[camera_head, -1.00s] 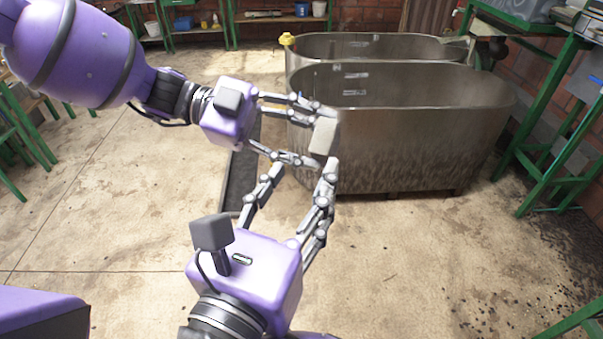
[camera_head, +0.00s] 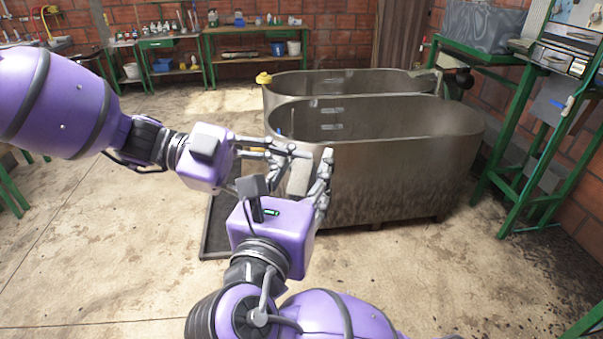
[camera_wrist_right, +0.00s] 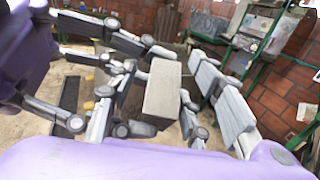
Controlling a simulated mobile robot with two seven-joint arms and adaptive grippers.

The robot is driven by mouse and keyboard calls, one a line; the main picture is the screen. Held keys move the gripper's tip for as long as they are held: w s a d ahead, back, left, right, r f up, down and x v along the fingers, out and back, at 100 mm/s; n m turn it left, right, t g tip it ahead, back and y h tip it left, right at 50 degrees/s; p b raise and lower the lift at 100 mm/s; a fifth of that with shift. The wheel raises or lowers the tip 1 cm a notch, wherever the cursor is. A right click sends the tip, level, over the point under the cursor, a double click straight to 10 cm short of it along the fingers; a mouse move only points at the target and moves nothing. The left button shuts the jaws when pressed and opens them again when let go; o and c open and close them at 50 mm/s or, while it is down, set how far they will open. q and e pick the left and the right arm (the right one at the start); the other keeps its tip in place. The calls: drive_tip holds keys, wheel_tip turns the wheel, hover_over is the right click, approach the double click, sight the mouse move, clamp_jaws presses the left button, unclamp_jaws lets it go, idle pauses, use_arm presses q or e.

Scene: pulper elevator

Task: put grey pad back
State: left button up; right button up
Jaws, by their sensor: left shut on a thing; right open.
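The grey pad (camera_head: 299,174) is a small pale block, held in the air in front of the metal tanks. My left gripper (camera_head: 285,160) comes in from the left and is shut on it. My right gripper (camera_head: 312,178) is open just below and beside the pad, with one finger on the pad's right side; its other finger is largely hidden in the head view. In the right wrist view the pad (camera_wrist_right: 163,90) stands between the right gripper's spread fingers, with the left gripper's fingers reaching in from the left. I cannot tell whether the right fingers touch the pad.
Two grey metal tanks (camera_head: 400,165) stand just beyond the grippers, with a yellow object (camera_head: 264,78) at the rear tank's left rim. A dark mat (camera_head: 217,215) lies on the floor left of them. Green-framed tables stand at the back and right. The front right floor is clear.

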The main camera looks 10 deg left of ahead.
drive_tip(key=shift+c, duration=0.2)
clamp_jaws()
use_arm(q)
drive_tip(key=o, duration=1.3)
